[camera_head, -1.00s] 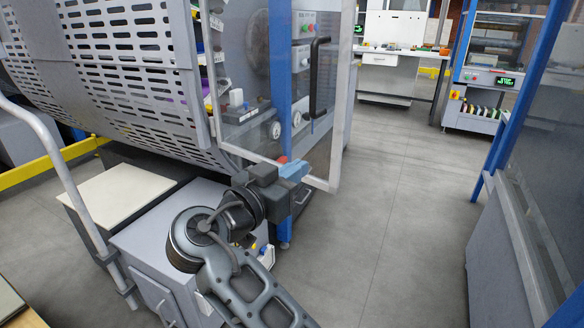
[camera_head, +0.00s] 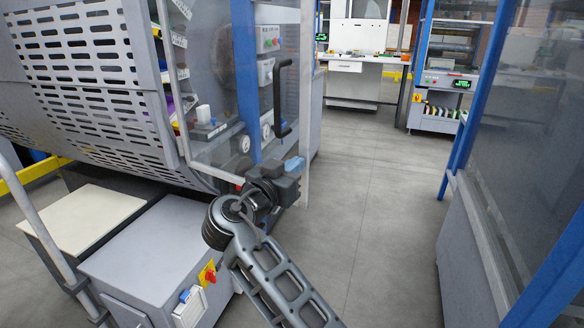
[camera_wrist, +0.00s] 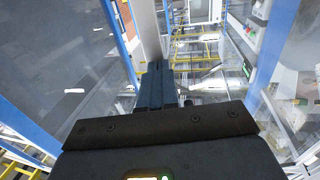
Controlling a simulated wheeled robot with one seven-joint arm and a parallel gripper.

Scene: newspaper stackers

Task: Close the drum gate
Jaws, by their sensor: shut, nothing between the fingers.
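The drum gate is a clear panel in a grey frame (camera_head: 305,90) with a black upright handle (camera_head: 281,98). It stands at the right edge of the slotted grey drum guard (camera_head: 80,55), in front of a blue post. My gripper (camera_head: 293,164) is below the handle, close to the lower right corner of the gate frame. Its blue fingers are together and hold nothing. They also show together in the wrist view (camera_wrist: 155,85), beside a pale upright bar. I cannot tell whether they touch the gate. My gripper hides part of the gate's lower edge.
A low grey cabinet (camera_head: 150,250) with a red and yellow switch and a cream-topped box (camera_head: 85,218) stand at lower left. A blue-framed glass machine (camera_head: 490,200) stands at right. Grey floor (camera_head: 370,200) is clear between. A white workbench (camera_head: 355,75) is at the back.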

